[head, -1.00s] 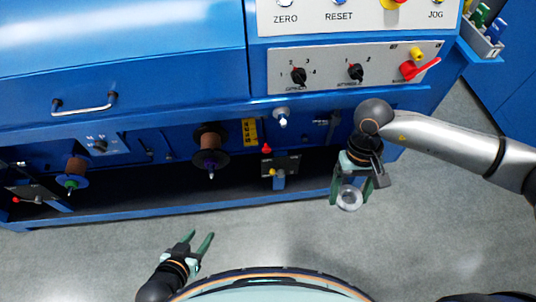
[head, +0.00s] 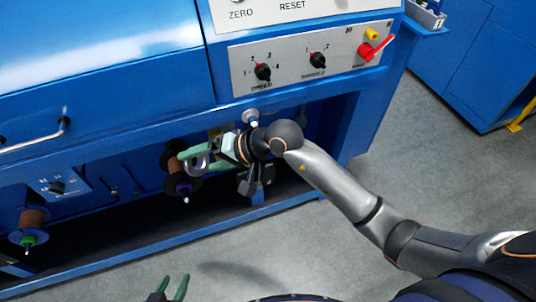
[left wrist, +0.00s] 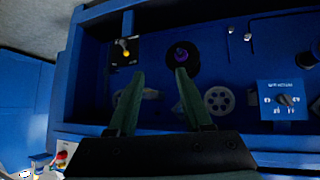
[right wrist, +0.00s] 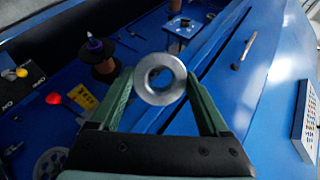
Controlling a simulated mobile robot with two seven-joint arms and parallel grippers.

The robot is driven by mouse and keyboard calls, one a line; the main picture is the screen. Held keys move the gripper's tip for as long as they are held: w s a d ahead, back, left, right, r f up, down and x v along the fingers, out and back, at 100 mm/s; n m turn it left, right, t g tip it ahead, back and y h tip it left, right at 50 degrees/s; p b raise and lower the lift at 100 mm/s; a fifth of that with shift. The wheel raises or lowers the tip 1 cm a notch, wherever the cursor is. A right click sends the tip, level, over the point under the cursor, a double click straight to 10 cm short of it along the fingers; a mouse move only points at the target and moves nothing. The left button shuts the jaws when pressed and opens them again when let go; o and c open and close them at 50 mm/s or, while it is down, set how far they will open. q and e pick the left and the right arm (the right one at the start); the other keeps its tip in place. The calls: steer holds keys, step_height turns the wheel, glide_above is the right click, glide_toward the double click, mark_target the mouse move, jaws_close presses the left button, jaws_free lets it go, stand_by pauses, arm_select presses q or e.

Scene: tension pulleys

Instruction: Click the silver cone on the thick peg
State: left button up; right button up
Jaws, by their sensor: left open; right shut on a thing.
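My right gripper (head: 190,163) is shut on the silver cone (right wrist: 160,80), a shiny ring with a central hole, held at the fingertips. In the head view the cone (head: 198,164) appears in front of the brown spool with the purple-tipped peg (head: 184,188). In the right wrist view that purple-tipped peg (right wrist: 95,45) is up and left of the cone, apart from it. Another spool with a green-tipped peg (head: 28,240) is farther left. I cannot tell for certain which is the thick peg. My left gripper (head: 170,287) is open and empty, low in the head view.
The blue machine has a control panel (head: 300,60) with black knobs and a red lever (head: 375,47) above. A silver knob (head: 250,116) sits just above my right wrist. A blue lower beam (head: 110,263) runs in front of the recess. The grey floor in front is clear.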

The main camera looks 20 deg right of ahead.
arm_select(q)
steer(key=f+b, duration=0.1)
steer(key=d+f+b, duration=0.1)
steer(key=f+b, duration=0.1)
steer(key=b, duration=0.1)
steer(key=shift+w+d+f, duration=0.1)
steer(key=shift+w+d, duration=0.15)
steer(key=shift+w, duration=0.05)
arm_select(e)
steer(key=w+d+f+m+t+h, duration=0.2)
steer(key=d+t, duration=0.3)
steer(key=d, duration=0.3)
steer(key=w+d+f+m+t+h, duration=0.3)
steer(key=w+d+f+m+t, duration=0.1)
steer(key=d, duration=0.4)
steer(key=shift+w+d+f+m+t, duration=0.25)
steer(key=shift+w+f+m+t, duration=0.1)
steer(key=shift+f+m+t, duration=0.25)
arm_select(q)
steer(key=shift+r+p, duration=0.3)
arm_select(e)
steer(key=shift+w+r, duration=0.1)
steer(key=shift+r, duration=0.1)
arm_select(q)
steer(key=shift+s, duration=0.2)
arm_select(e)
steer(key=shift+f, duration=0.1)
arm_select(q)
steer(key=shift+w+r, duration=0.15)
steer(key=shift+r, duration=0.05)
